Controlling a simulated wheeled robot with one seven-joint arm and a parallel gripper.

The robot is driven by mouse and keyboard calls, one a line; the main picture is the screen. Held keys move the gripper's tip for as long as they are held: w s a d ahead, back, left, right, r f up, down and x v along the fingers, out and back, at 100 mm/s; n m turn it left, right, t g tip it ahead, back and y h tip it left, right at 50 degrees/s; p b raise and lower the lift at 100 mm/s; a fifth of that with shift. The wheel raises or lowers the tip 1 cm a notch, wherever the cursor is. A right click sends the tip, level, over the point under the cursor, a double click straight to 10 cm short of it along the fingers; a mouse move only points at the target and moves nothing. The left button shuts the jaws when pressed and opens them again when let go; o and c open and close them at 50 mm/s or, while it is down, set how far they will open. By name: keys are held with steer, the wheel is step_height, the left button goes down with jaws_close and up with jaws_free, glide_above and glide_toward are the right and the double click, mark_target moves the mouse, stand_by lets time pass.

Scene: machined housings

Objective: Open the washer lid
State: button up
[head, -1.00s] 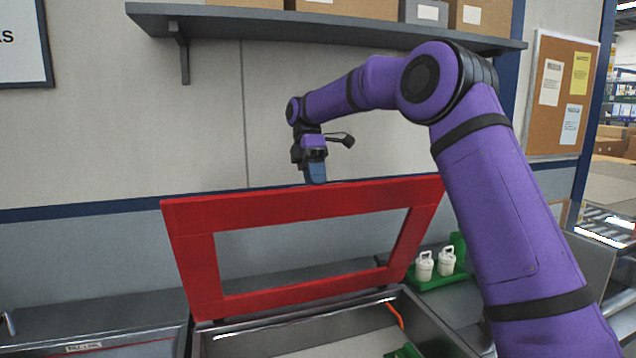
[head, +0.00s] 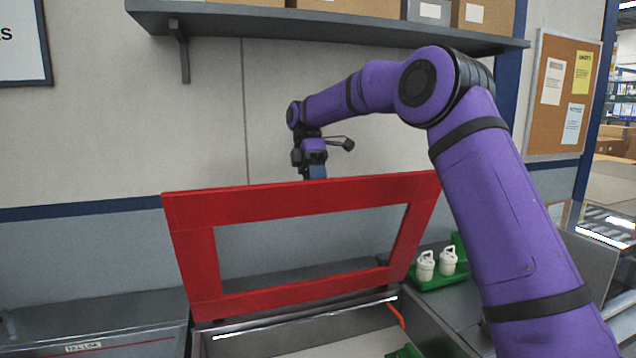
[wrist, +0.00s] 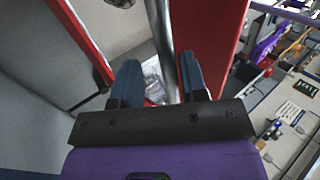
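The washer lid (head: 190,208) is a red frame with a large window opening. It stands raised and steeply tilted at the back of the open grey washer basin (head: 250,336). My gripper (head: 316,173) is at the middle of the lid's top edge in the head view, and its fingertips are hidden behind that edge. In the wrist view my gripper (wrist: 162,82) has its two blue fingers apart. A grey bar (wrist: 160,35) and part of the red lid (wrist: 207,40) show beyond and between the fingers. I cannot tell whether a finger touches the lid.
A shelf (head: 350,27) with boxes hangs on the wall above my arm. A green tray (head: 440,282) with two white capped containers stands right of the basin. An orange-red strip (head: 396,313) lies at the basin's right inner side. A grey counter (head: 90,325) is at left.

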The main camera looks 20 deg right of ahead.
steer(key=s+r, duration=0.2)
steer(key=s, duration=0.6)
steer(key=s+r, duration=0.3)
steer(key=s, duration=0.5)
stand_by(0.3)
